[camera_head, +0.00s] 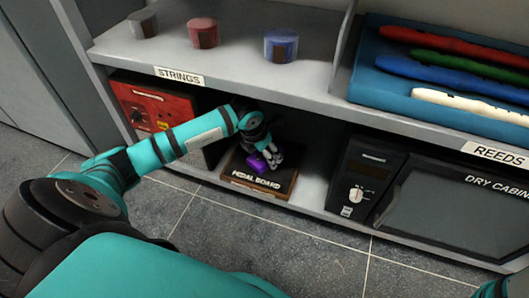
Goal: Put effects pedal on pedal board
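The pedal board (280,184) is a dark board with a brown edge and a "PEDAL BOARD" label on the lower shelf. A small purple thing, likely the effects pedal (258,164), is over or on the board, directly at my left gripper (266,155). I cannot tell whether it rests on the board or is held just above it. The fingers are small and partly hide it, so their grip is unclear. My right gripper is out of view; only a bit of teal shows at the bottom right corner.
A red unit (154,108) stands left of the board under the shelf. A black device with a dial (361,180) and the dry cabinet (450,215) stand right. The upper shelf (245,65) hangs above the board and holds round containers. Floor in front is clear.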

